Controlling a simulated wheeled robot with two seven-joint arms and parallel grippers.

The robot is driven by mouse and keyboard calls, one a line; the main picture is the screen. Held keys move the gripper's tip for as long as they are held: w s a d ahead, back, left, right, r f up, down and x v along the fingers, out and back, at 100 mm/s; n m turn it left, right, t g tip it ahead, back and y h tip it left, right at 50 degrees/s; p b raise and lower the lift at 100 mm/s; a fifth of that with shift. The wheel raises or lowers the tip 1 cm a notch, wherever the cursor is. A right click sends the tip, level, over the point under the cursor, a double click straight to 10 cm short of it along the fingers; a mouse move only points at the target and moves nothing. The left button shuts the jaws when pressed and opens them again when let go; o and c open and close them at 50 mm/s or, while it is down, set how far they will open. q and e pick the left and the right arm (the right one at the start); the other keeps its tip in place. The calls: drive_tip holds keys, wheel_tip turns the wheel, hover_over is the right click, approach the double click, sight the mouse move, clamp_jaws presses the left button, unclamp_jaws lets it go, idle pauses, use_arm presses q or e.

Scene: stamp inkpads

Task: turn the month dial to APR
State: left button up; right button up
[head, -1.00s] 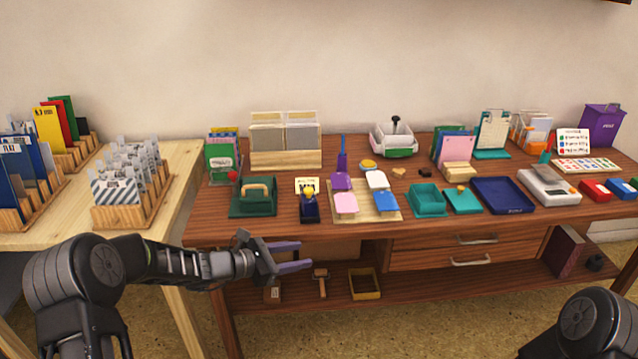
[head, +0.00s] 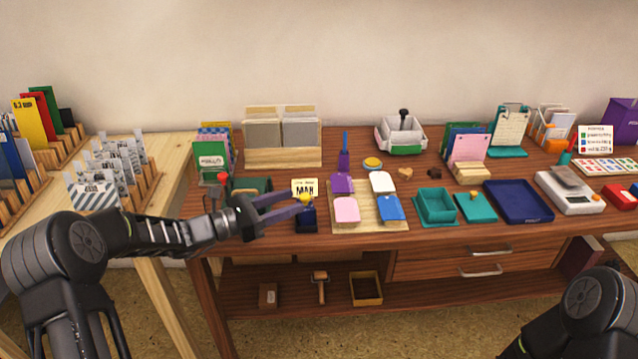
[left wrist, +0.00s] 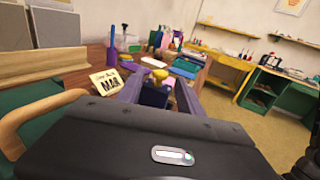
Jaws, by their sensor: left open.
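The month dial stamp is a dark blue block (head: 306,221) with a yellow top (head: 306,198), on the desk's front left part. A cream card reading MAR (head: 304,187) stands just behind it; it also shows in the left wrist view (left wrist: 106,83). My left gripper (head: 304,203) is open, its purple fingers pointing at the stamp. In the left wrist view the stamp's dark blue body (left wrist: 154,96) and yellow part (left wrist: 159,75) show between the fingers. I cannot tell whether the fingers touch it. My right gripper is out of view.
A green block with a wooden handle (left wrist: 38,118) is close on the left. A wooden board (head: 367,222) with pink, purple, white and blue inkpads lies just right of the stamp. A teal box (head: 435,208) and navy tray (head: 518,202) lie further right.

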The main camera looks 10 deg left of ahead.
use_arm(q)
drive_tip(key=shift+r, duration=0.1)
drive_tip(key=shift+x, duration=3.9)
clamp_jaws()
